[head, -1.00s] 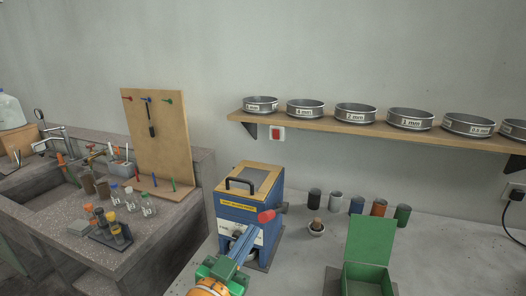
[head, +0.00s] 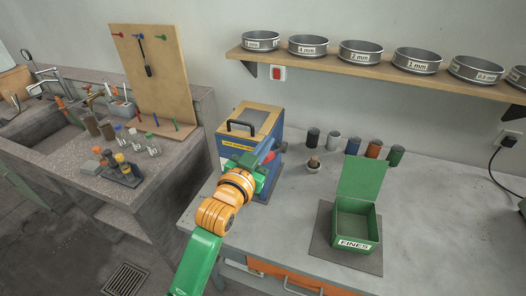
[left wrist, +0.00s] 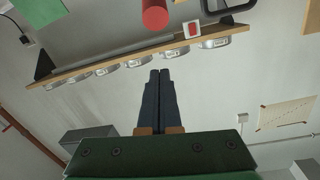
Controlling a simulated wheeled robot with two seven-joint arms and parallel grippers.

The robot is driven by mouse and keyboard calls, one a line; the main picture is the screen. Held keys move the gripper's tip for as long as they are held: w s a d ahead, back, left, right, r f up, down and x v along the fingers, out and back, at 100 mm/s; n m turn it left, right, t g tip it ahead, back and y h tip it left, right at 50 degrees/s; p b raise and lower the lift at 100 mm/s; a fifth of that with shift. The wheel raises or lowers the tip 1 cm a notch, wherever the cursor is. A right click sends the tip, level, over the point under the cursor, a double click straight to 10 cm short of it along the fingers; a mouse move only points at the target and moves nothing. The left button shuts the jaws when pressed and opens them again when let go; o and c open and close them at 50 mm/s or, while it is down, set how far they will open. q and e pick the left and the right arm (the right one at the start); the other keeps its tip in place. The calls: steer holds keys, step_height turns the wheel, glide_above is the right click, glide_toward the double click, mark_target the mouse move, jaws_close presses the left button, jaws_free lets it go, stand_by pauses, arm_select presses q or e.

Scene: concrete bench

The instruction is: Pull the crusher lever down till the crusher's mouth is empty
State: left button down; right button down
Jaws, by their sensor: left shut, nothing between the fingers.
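The crusher is a blue box (head: 276,135) with a wooden rim, a dark handle and a grey panel on top. Its lever's red grip (head: 269,157) shows at its front right, partly hidden by my left gripper (head: 266,147). In the left wrist view the red grip (left wrist: 154,16) is beyond and above my closed, empty fingertips (left wrist: 160,72), with a gap in the picture. The crusher's mouth and anything in it cannot be made out. My right gripper is not in view. A green open box marked FINES (head: 355,244) stands on the bench to the right.
Several small jars (head: 333,141) and a small mortar (head: 313,166) stand behind the box. A shelf with sieves (head: 361,51) runs along the wall. A stone sink counter (head: 165,165) is at left. The bench right of the green box is clear.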

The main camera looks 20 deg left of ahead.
arm_select(q)
steer(key=f, duration=0.1)
steer(key=f+p, duration=0.1)
steer(key=shift+w+a+f, duration=0.15)
steer(key=shift+w+f, duration=0.2)
steer(key=shift+w, duration=0.05)
steer(key=shift+s+a+f, duration=0.2)
steer(key=shift+s+f, duration=0.15)
steer(key=shift+f, duration=0.15)
steer(key=shift+w, duration=0.1)
